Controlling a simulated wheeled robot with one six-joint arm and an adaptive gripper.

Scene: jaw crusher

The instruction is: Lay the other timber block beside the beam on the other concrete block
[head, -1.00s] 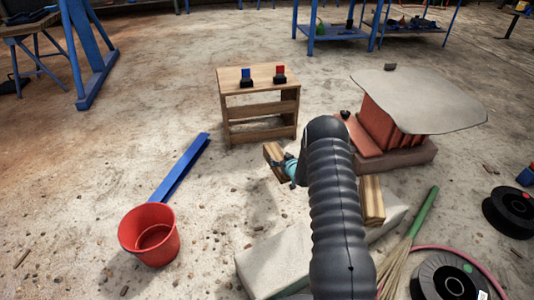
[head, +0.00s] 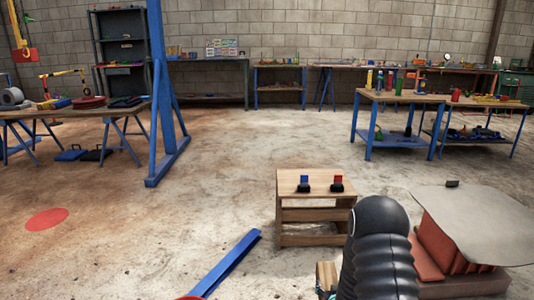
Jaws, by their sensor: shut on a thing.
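A pale timber block (head: 327,273) shows at the bottom edge, just left of my dark ribbed arm. My gripper (head: 323,290) is at this block, mostly cut off by the frame edge and partly hidden by my arm; it is shut on the block. A blue steel beam (head: 228,264) lies on the floor to the left. The concrete block and the other timber block are below the view.
A small wooden stand (head: 313,212) with a blue and a red switch stands just beyond the gripper. A red machine under a grey sheet (head: 482,225) is on the right. A blue post (head: 158,90) rises at left. The middle floor is clear.

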